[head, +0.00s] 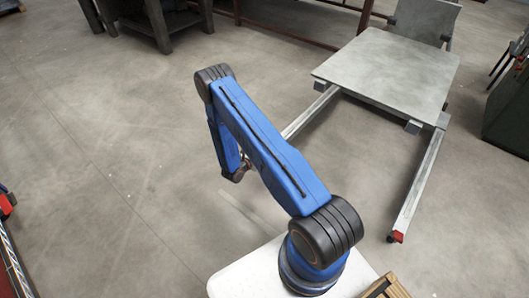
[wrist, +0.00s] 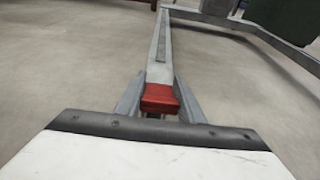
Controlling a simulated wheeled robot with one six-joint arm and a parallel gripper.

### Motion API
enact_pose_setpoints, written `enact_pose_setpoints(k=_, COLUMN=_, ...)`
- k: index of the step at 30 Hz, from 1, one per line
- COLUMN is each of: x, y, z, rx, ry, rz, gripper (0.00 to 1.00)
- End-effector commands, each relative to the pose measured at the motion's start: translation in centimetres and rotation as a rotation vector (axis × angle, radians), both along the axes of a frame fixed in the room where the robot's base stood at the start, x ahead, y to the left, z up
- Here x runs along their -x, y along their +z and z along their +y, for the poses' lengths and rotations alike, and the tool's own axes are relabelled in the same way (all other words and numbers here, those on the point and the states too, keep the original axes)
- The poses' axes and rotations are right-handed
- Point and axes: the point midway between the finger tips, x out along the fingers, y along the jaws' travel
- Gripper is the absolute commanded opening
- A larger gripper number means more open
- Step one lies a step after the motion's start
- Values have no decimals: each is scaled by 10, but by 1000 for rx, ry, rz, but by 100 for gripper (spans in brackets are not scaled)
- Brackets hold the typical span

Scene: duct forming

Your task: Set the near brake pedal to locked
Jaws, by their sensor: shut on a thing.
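A red brake pedal (wrist: 159,97) sits at the end of a long grey rail (wrist: 162,48) in the wrist view. My gripper (wrist: 159,90) has its two grey fingers on either side of this pedal, shut on it. In the head view my blue arm hides the gripper and that pedal. Another red pedal (head: 397,236) is at the end of the cart's right leg (head: 418,188), clear of my arm. Whether either pedal is locked cannot be told.
The grey cart top (head: 388,66) stands at the back right, joined to its legs. A dark green box (head: 508,115) is at the right edge. A dark bench (head: 160,20) stands at the back left. The concrete floor on the left is mostly clear.

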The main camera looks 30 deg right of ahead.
Motion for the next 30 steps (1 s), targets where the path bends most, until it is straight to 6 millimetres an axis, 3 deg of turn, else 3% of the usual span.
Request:
enact_pose_setpoints(k=15, x=3, y=-12, z=6, rx=344, ry=1, rz=-123, gripper=0)
enact_pose_setpoints(k=30, x=3, y=-15, z=6, rx=464, ry=0, rz=-166, gripper=0)
